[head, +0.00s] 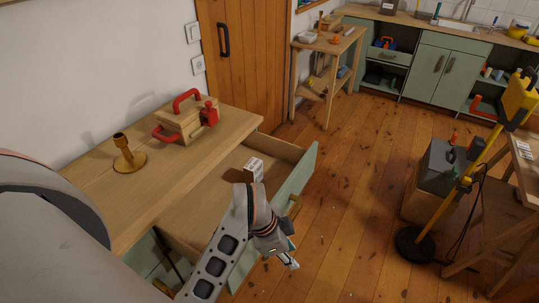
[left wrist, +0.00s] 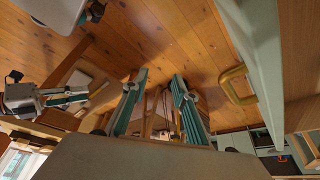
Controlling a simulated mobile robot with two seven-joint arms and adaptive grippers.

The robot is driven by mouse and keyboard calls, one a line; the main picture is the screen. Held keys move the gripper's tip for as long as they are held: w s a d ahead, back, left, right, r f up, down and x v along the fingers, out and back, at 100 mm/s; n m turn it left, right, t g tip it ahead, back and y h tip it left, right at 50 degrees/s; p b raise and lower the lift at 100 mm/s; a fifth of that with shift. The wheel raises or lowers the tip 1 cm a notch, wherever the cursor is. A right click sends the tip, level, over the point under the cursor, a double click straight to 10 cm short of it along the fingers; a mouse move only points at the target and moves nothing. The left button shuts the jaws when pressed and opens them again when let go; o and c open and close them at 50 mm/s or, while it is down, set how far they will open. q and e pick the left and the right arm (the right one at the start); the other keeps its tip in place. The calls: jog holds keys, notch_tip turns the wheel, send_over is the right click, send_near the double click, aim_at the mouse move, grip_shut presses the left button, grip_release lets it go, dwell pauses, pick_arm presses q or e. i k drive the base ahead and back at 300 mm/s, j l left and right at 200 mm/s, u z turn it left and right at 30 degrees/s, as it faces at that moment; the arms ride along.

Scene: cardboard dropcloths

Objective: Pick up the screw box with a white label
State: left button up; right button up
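A small box with a white face (head: 254,168) and a brown part beside it stands in the open drawer (head: 190,217); the label's print is too small to read. My left gripper (head: 289,258) is in front of the drawer, lower in the head view than the box and apart from it. In the left wrist view its two teal fingers (left wrist: 157,85) are spread with nothing between them. The box cannot be made out in that view. Another teal-fingered gripper, seemingly my right one (left wrist: 65,97), shows at the left of the wrist view; its opening is unclear.
The drawer's green front (head: 300,180) has a brass handle (head: 295,206). On the wooden top (head: 100,185) stand a toolbox with red handles (head: 185,121) and a brass candlestick (head: 127,157). A yellow stand (head: 450,205) and grey case (head: 443,165) are at right.

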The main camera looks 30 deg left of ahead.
aim_at(254, 170)
jog(key=i, duration=1.5)
jog(key=i+l+u, duration=0.1)
jog(key=i+u, duration=0.15)
jog(key=i, duration=0.35)
jog(key=i+l+u, duration=0.25)
jog(key=i, duration=0.3)
jog(key=k+j+u, duration=0.1)
jog(key=u, duration=0.25)
jog(key=j+u, duration=0.1)
jog(key=u, duration=0.2)
jog(key=k+j+u, duration=0.1)
jog(key=u, duration=0.25)
jog(key=k+j+z, duration=0.35)
jog(key=k+j+u, duration=0.1)
jog(key=u, duration=0.55)
